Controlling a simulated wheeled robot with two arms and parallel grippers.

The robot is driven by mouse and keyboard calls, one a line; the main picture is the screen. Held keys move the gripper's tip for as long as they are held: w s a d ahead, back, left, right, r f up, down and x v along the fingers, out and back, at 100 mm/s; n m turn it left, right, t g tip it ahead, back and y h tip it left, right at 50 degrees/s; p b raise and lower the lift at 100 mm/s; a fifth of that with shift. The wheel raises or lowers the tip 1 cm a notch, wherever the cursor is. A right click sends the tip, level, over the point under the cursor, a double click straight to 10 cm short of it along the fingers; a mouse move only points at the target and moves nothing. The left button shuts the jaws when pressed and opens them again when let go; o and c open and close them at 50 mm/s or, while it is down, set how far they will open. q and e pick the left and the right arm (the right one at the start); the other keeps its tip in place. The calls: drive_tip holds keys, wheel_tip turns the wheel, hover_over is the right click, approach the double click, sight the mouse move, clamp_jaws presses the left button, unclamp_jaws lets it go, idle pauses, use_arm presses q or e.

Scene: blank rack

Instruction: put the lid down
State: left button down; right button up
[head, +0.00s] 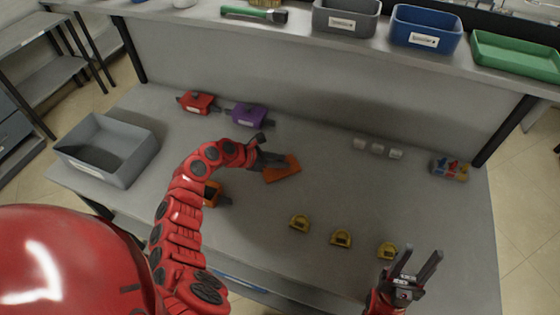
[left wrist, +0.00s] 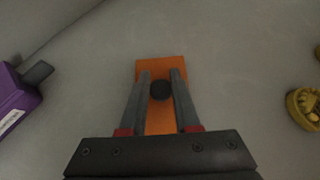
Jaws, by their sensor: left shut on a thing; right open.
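The lid is a flat orange plate (head: 284,170) with a dark round knob, near the middle of the grey table in the head view. In the left wrist view the orange lid (left wrist: 160,68) lies between and beyond my fingers. My left gripper (head: 272,161) is shut on the lid's knob; its fingers (left wrist: 160,88) stand on both sides of the knob. I cannot tell whether the lid touches the table. An orange box (head: 211,194) stands left of it, partly hidden by my left arm. My right gripper (head: 423,252) is open and empty at the lower right.
A red box (head: 196,102) and a purple box (head: 246,114) stand at the back. A grey bin (head: 108,150) is at the left. Several yellow pieces (head: 341,238), white blocks (head: 376,149) and a multicoloured block (head: 450,168) sit to the right. The table's middle right is clear.

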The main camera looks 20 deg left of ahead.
use_arm(q)
drive_tip(key=shift+f, duration=0.1)
drive_tip(key=shift+f+b, duration=0.15)
drive_tip(key=shift+b, duration=0.15)
drive_tip(key=c, duration=0.6)
unclamp_jaws()
